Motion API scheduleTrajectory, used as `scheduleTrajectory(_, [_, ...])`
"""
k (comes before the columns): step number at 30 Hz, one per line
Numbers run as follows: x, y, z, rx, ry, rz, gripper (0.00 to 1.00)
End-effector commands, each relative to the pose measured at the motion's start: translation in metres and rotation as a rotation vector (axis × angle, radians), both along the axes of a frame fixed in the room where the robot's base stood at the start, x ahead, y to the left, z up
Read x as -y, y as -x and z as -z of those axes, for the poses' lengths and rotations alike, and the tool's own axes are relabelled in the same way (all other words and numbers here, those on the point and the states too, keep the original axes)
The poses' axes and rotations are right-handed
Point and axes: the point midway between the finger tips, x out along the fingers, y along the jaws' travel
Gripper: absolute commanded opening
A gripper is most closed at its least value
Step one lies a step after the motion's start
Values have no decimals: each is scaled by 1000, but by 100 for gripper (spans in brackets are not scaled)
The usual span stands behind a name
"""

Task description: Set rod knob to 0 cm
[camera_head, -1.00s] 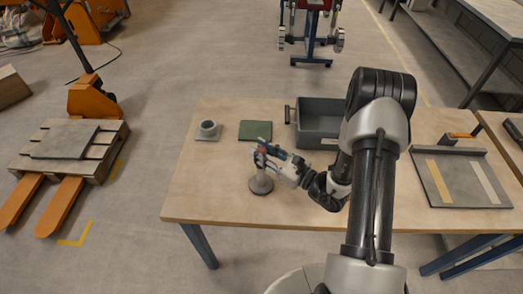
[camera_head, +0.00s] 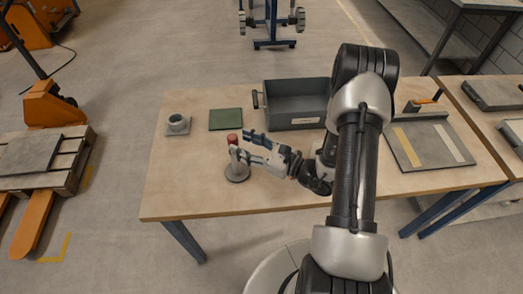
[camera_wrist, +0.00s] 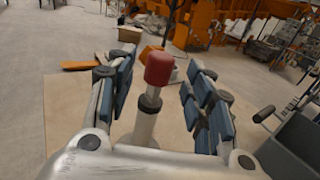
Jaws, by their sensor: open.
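A red knob (camera_head: 232,139) tops an upright metal rod on a round grey base (camera_head: 238,174) near the table's front left. In the wrist view the red knob (camera_wrist: 159,68) and its bright rod (camera_wrist: 146,122) stand between my fingers. My gripper (camera_head: 242,145) is at the knob's height with its blue-padded fingers spread. In the wrist view my gripper (camera_wrist: 160,75) is open, with a visible gap on each side of the knob. In the head view the fingers cover part of the rod. No scale marks can be read.
A grey box (camera_head: 296,107) with a side handle stands behind my gripper. A green mat (camera_head: 226,119) and a small grey cup on a plate (camera_head: 178,124) lie at back left. A striped grey tray (camera_head: 432,142) lies right. The wooden table's front left (camera_head: 180,185) is clear.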

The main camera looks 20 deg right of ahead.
Motion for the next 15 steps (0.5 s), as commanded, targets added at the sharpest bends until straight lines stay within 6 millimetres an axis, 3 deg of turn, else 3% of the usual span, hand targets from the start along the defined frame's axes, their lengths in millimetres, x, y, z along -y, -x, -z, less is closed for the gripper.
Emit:
scheduleTrajectory(6, [31,37,0,-2,-1,5,48])
scheduleTrajectory(15, [47,60,0,-1,1,1,48])
